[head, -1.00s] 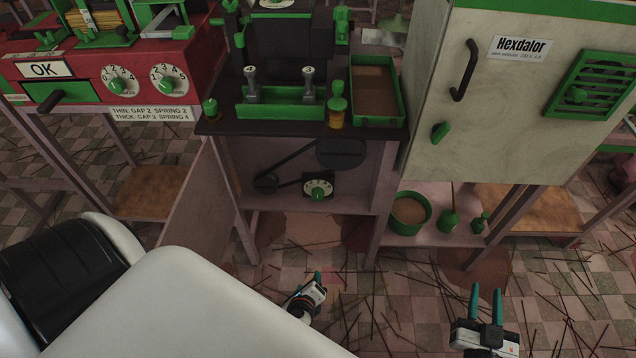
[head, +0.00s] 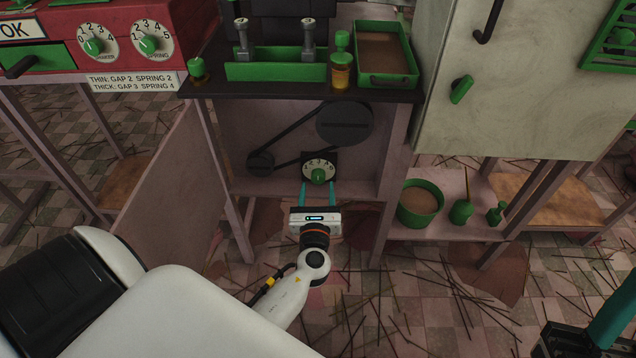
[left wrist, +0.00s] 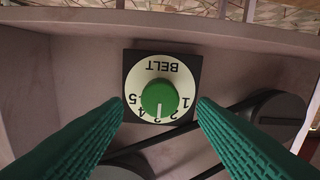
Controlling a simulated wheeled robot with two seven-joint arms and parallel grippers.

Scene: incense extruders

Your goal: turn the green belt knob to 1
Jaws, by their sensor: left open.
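The green belt knob (head: 318,176) sits on a white numbered dial on a black plate, low on the machine's inner panel. In the left wrist view the knob (left wrist: 159,97) appears upside down under the word BELT, and its white pointer line is at about 3. The number 1 is on the right in that view. My left gripper (head: 318,188) is open, its green fingers just in front of the dial, one on each side of the knob. No grip on the knob shows. My right gripper (head: 612,315) is partly cut off at the lower right.
The belt and its pulleys (head: 345,122) are just above the dial. The wooden shelf edge (head: 355,190) runs below it. A green bowl (head: 420,204) and small green bottles stand on the shelf to the right. Sticks litter the floor.

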